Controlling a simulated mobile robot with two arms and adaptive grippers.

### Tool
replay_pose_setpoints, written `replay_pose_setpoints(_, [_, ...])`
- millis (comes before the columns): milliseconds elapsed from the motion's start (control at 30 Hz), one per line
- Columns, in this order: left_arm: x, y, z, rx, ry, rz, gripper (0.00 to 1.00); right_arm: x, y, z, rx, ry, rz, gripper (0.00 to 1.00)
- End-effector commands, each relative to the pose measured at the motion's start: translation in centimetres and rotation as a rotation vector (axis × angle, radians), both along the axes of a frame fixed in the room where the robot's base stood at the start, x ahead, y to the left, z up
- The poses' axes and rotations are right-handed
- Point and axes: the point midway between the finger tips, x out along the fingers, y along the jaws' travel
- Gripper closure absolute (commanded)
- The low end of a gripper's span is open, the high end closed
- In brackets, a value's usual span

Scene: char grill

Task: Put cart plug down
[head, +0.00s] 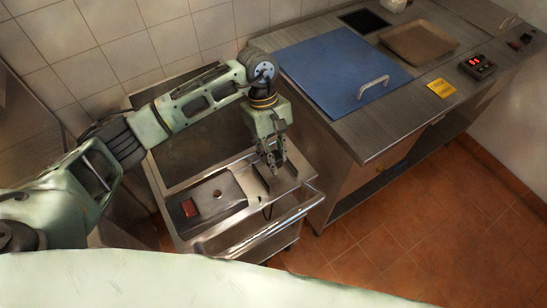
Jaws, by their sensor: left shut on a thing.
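My left gripper (274,165) points down over the right front part of a steel cart (306,174). It is shut on the cart plug, which is small and mostly hidden between the fingers. A thin dark cord (268,209) shows below the fingers, at the cart's front right. I cannot tell whether the plug touches the cart top. My right gripper is not in view.
A steel counter to the right holds a blue lid (335,72), a brown tray (418,41) and a red-digit display (477,64). Tiled floor (430,220) is clear at right.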

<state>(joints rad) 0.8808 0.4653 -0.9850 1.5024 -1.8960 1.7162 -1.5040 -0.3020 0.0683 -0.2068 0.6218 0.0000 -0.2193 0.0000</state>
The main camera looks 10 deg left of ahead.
Motion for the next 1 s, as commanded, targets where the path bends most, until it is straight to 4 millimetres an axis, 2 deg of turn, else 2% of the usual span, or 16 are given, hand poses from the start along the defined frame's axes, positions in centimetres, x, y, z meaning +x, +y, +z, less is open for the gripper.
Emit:
replay_pose_setpoints(67, [-0.1, 0.3, -0.3, 0.0, 0.001, 0.0, 1.0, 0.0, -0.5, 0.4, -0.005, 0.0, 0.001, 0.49])
replay_pose_setpoints(233, [-0.2, 0.2, -2.6, -0.001, 0.005, 0.002, 1.0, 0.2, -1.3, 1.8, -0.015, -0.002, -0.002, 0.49])
replay_pose_setpoints(367, [-0.1, 0.2, -4.0, -0.001, 0.0, 0.0, 1.0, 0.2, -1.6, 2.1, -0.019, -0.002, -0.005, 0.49])
replay_pose_setpoints(767, [0.0, 0.2, -4.6, 0.0, -0.002, -0.001, 1.0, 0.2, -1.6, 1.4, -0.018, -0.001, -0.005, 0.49])
replay_pose_setpoints(800, [0.0, 0.2, -4.5, 0.0, -0.001, -0.001, 0.76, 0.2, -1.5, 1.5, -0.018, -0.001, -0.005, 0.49])
replay_pose_setpoints(900, [0.0, 0.2, -4.5, 0.0, -0.001, -0.001, 0.69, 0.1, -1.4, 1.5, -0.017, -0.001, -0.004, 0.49])
replay_pose_setpoints(1000, [0.0, 0.2, -4.5, 0.0, -0.001, -0.001, 0.69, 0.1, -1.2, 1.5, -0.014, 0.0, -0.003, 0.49])
